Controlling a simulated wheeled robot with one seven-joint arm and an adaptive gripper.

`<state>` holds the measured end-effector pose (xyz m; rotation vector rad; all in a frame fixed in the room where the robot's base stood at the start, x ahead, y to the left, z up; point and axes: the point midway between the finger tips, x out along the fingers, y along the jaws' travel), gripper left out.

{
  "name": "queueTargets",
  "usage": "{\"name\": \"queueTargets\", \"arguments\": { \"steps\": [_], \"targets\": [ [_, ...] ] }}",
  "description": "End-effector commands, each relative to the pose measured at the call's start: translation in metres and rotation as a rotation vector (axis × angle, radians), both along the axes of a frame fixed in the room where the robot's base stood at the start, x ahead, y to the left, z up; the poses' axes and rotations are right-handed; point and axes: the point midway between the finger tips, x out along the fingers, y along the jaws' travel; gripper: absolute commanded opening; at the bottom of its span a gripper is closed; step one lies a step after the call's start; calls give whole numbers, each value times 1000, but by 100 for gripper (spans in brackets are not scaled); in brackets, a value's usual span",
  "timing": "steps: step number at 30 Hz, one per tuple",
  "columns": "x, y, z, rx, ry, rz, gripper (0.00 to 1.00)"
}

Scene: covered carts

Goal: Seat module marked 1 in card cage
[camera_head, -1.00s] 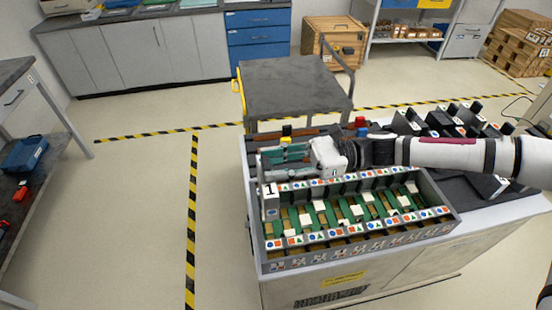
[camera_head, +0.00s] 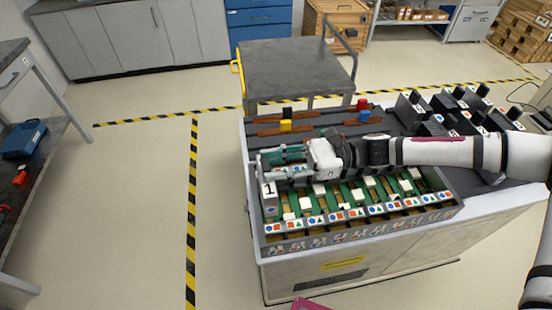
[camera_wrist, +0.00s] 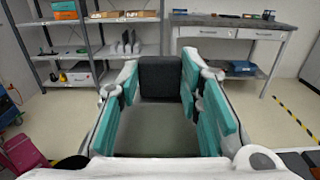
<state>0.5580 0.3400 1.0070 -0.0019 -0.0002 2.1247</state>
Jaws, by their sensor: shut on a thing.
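The module marked 1 (camera_head: 269,189) has a pale front face with a black 1. It stands upright at the left end of the card cage (camera_head: 350,243). My gripper (camera_head: 280,160), with teal finger pads, is shut on its upper part. In the wrist view, the module's dark handle (camera_wrist: 160,78) is between the teal pads. The grey card cage has rows of coloured symbols along its front rail and green and pale slots inside. The module's lower edge is at the leftmost slot area; I cannot tell how deep it sits. My gripper and arm hide the cage's back rail.
Several dark modules (camera_head: 455,112) stand at the cart's back right. Brown strips with a yellow-and-black block (camera_head: 286,125) and a red-and-blue block (camera_head: 363,110) lie behind the cage. Another grey cart (camera_head: 300,68) stands behind. The floor to the left is clear.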

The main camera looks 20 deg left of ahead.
Motion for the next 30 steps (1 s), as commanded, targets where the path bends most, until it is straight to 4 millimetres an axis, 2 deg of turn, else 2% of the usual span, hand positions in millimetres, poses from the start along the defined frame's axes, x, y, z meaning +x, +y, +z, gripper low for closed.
{"name": "queueTargets", "arguments": {
  "steps": [30],
  "targets": [
    [0,0,-61,1,2,0,0]
  ]
}}
